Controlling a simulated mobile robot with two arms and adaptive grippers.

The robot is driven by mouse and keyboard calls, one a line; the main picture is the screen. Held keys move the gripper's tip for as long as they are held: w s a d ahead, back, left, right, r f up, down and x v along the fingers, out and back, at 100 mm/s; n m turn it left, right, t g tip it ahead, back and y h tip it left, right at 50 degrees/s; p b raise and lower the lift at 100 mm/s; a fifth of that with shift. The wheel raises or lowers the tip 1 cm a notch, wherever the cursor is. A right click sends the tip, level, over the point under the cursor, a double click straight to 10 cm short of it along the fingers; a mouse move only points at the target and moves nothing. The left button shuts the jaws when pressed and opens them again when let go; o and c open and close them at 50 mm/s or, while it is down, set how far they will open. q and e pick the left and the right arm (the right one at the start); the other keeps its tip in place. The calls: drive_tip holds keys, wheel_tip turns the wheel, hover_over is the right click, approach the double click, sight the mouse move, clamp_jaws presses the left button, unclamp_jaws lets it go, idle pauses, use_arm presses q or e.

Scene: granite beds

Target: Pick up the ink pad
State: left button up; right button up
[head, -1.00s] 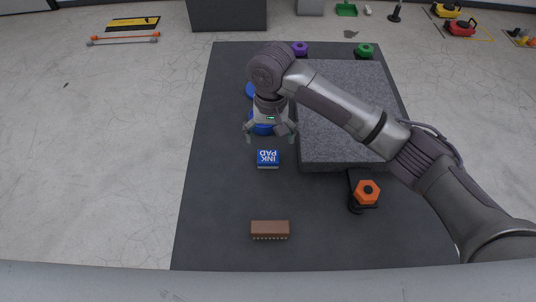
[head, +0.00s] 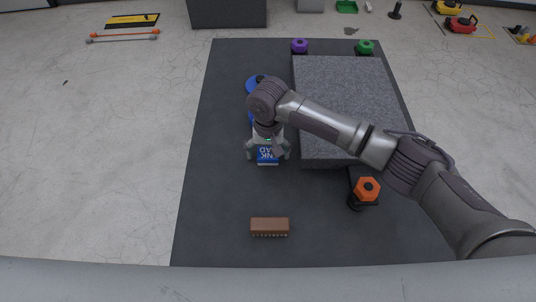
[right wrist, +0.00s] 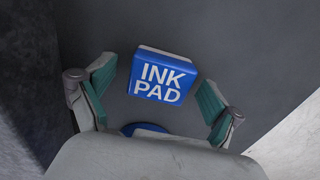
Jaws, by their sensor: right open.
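The ink pad (head: 267,157) is a small blue box with white lettering, lying on the dark mat (head: 215,215) left of the granite block. In the right wrist view the ink pad (right wrist: 162,76) lies between and a little beyond the fingertips, with its "INK PAD" label readable. My right gripper (head: 267,155) is open above the ink pad, its two green-lined fingers (right wrist: 157,85) apart on either side of it. I cannot tell whether they touch it. The gripper hides part of the ink pad in the head view. My left gripper is not in view.
A grey granite block (head: 345,85) stands close right of the gripper. A blue round object (head: 254,84) is behind the wrist; another blue thing (right wrist: 145,129) shows under the gripper. A brown brush (head: 270,226) and orange knob (head: 367,189) are nearer. The mat's left is clear.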

sight(268, 152)
drive_tip(key=c, duration=1)
wheel_tip(268, 152, up, 10)
drive_tip(key=shift+r, duration=0.1)
